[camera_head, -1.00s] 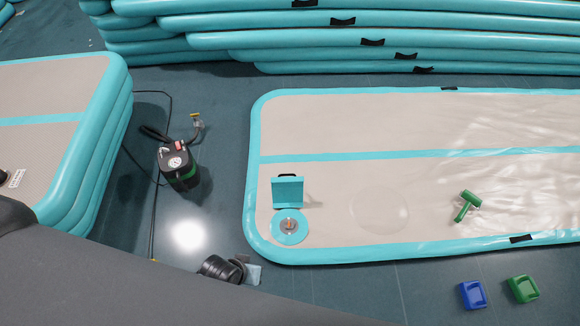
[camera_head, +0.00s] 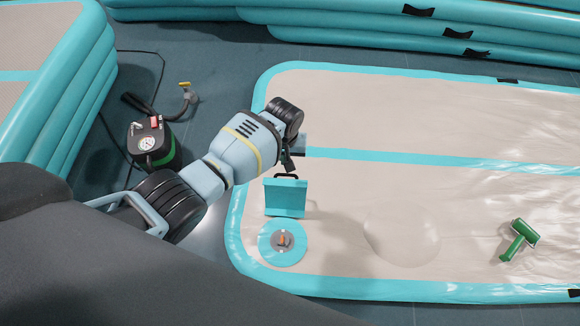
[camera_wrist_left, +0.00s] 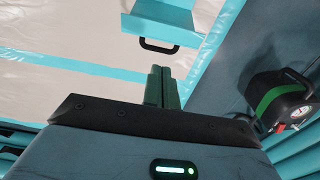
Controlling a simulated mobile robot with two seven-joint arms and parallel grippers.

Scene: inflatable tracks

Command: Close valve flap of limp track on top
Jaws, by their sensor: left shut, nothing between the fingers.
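The limp track (camera_head: 350,120) is a beige mat with turquoise edges, wrinkled at the right. Its valve (camera_head: 283,243) is a turquoise ring with a grey and orange centre near the left end. The square turquoise valve flap (camera_head: 286,199) stands open behind the valve, with a black loop handle (camera_head: 287,176) at its upper edge. In the left wrist view the flap (camera_wrist_left: 160,25) and handle (camera_wrist_left: 158,49) lie beyond my fingers. My left gripper (camera_wrist_left: 163,75) is shut and empty, just short of the handle. In the head view its fingers are partly hidden by the wrist.
A black and green pump (camera_head: 152,146) with a hose stands on the floor left of the track. A green tool (camera_head: 519,240) lies on the track at the right, past a round bulge (camera_head: 401,237). Stacked turquoise tracks (camera_head: 340,30) line the back and left.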

